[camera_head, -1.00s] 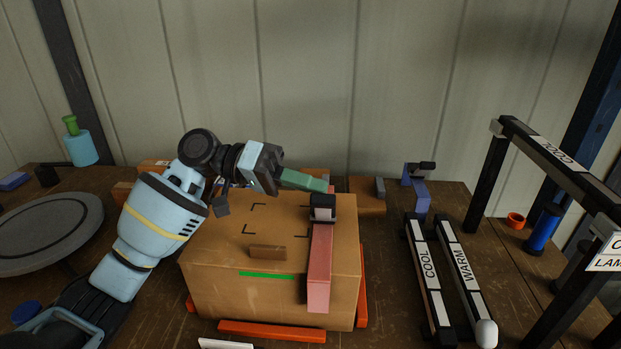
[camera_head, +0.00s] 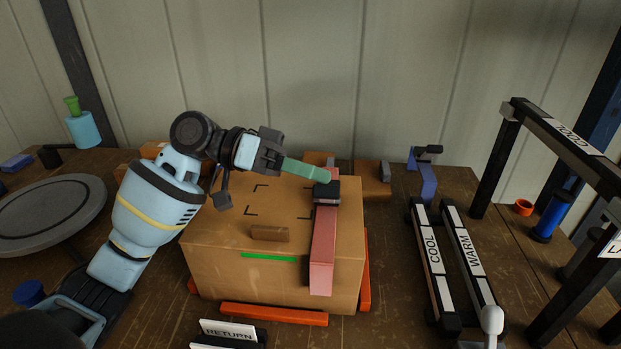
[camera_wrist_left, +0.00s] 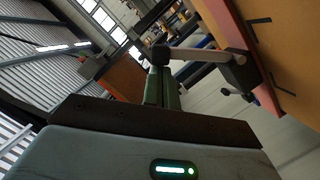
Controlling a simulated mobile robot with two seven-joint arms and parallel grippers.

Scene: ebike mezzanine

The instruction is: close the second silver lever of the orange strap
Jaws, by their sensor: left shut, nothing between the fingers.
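A pinkish-red strap (camera_head: 322,250) runs over the top and down the front of a cardboard box (camera_head: 220,250). A dark buckle (camera_head: 326,193) sits on it near the box's far edge. In the left wrist view a silver lever (camera_wrist_left: 200,54) with a dark knob juts from the black buckle (camera_wrist_left: 240,72), beside the strap (camera_wrist_left: 232,28). My left gripper (camera_head: 326,176) has green fingers, shut and empty, with the tips just behind and above the buckle. In the wrist view the fingers (camera_wrist_left: 163,88) end close to the lever's knob; I cannot tell whether they touch.
Orange rails (camera_head: 275,315) border the box. A round grey plate (camera_head: 50,210) stands at left. Bars labelled COOL (camera_head: 432,255) and WARM (camera_head: 468,250) lie to the right, beside a black frame (camera_head: 488,160). A blue stand (camera_head: 427,180) is behind them. A RETURN sign (camera_head: 228,332) is in front.

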